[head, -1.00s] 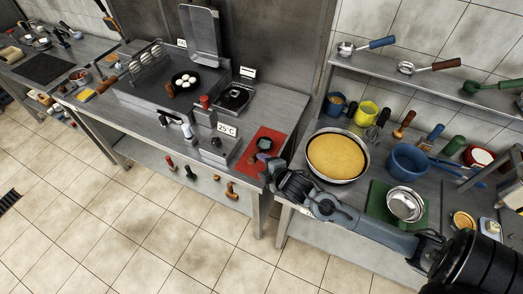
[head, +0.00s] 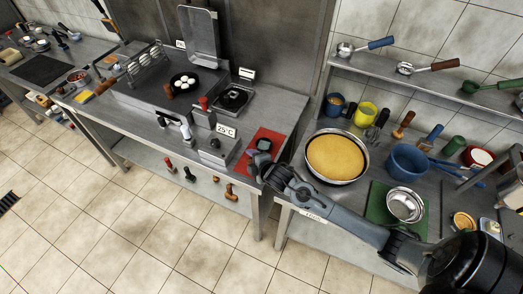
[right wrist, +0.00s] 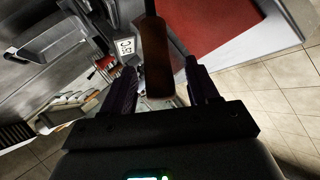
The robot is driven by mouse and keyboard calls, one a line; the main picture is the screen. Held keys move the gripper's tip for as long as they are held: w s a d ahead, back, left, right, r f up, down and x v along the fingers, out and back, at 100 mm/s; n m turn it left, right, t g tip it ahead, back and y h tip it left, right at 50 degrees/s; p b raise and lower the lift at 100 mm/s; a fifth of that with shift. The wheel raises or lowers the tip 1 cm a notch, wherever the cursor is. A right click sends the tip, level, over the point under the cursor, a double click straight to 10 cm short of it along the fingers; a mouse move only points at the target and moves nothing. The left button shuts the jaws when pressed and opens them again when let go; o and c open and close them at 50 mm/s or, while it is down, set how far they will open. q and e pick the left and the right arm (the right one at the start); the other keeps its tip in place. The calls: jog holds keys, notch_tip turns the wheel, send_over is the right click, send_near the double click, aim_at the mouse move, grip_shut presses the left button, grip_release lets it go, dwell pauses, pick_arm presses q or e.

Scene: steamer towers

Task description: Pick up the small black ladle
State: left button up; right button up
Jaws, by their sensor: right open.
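A small black round thing (head: 263,144), likely the ladle's bowl, lies on the red mat (head: 271,137) at the right end of the middle counter. My right gripper (head: 257,163) is at the mat's front edge, just in front of it. In the right wrist view, a brown handle (right wrist: 155,50) with a dark shaft (right wrist: 150,8) shows between the two open fingers of the right gripper (right wrist: 161,68). A gap shows on both sides of the handle. The far end of that tool is out of the wrist view. My left gripper is not in view.
A pan with a yellow filling (head: 336,157) stands close right of my gripper, on the right counter. A grey box (head: 214,150) with a temperature sign stands left of the mat. Brown-handled tools (head: 230,191) show below the counter's front edge.

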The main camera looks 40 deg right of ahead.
grip_shut()
jog(key=shift+r, duration=0.15)
jog(key=shift+r, duration=0.1)
jog(key=shift+r, duration=0.45)
jog(key=r, duration=0.3)
jog(key=shift+s+d+r+p, duration=0.15)
jog(key=shift+d+r+p, duration=0.15)
jog(key=shift+p, duration=0.05)
jog(key=s+d+r+p, duration=0.2)
jog(key=s+d+r, duration=0.4)
jog(key=d, duration=0.3)
jog(key=shift+r, duration=0.15)
